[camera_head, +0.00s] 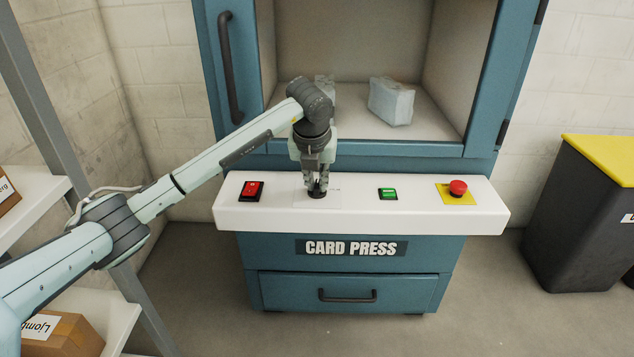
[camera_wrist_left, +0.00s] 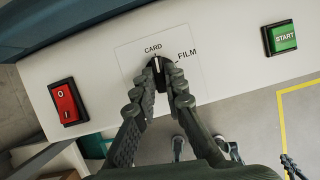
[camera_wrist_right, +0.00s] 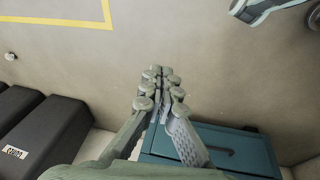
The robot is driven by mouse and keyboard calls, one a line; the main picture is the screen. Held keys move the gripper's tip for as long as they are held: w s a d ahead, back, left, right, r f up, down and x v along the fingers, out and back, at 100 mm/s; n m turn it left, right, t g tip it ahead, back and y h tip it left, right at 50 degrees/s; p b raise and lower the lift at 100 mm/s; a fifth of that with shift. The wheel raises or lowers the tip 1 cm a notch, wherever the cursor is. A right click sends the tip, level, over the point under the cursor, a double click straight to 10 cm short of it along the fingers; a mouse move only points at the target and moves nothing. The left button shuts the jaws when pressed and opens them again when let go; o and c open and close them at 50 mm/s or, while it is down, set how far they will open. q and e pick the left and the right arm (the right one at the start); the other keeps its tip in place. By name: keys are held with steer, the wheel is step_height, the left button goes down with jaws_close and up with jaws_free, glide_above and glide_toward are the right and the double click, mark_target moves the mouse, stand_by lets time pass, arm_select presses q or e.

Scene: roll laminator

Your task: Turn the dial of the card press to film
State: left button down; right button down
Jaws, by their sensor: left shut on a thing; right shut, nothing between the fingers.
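The card press (camera_head: 262,247) is a blue cabinet with a white control ledge. Its black dial (camera_wrist_left: 158,72) sits on a pale plate with CARD printed above it and FILM to its right. The white mark on the dial seems to point up toward CARD. My left gripper (camera_head: 317,185) comes down from above and is shut on the dial, its fingertips on both sides of the knob; they hide part of it in the left wrist view. My right gripper (camera_wrist_right: 158,77) is shut and empty, away from the dial, and shows only in the right wrist view.
On the ledge are a red switch (camera_head: 252,190) left of the dial, a green START button (camera_head: 387,194) and a red emergency stop (camera_head: 458,188) to the right. Wrapped blocks (camera_head: 391,101) lie in the open chamber. A yellow-lidded bin (camera_head: 585,215) stands right; shelves with boxes stand left.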

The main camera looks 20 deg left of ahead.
arm_select(q)
steer(key=shift+a+m+h+b, duration=0.15)
steer(key=shift+m+h+b, duration=0.2)
steer(key=shift+m, duration=0.35)
steer(key=m+h+b, duration=0.1)
steer(key=m, duration=0.2)
steer(key=shift+a+m, duration=0.15)
steer(key=shift+m, duration=0.25)
steer(key=shift+m+h+b, duration=0.45)
steer(key=shift+m, duration=0.35)
steer(key=m+h, duration=0.1)
steer(key=m, duration=0.1)
steer(key=shift+w+a+m+g, duration=0.1)
steer(key=shift+w+m+g, duration=0.05)
steer(key=shift+m+g, duration=0.2)
steer(key=shift+a+m+g+h, duration=0.1)
steer(key=shift+m+g+h, duration=0.35)
steer(key=shift+m, duration=1.1)
arm_select(e)
step_height(320, 180, up, 8)
steer(key=shift+s+r+t, duration=0.25)
steer(key=shift+s+t, duration=0.05)
steer(key=shift+s, duration=0.1)
arm_select(q)
steer(key=c, duration=1.6)
jaws_free()
arm_select(e)
steer(key=shift+s, duration=0.1)
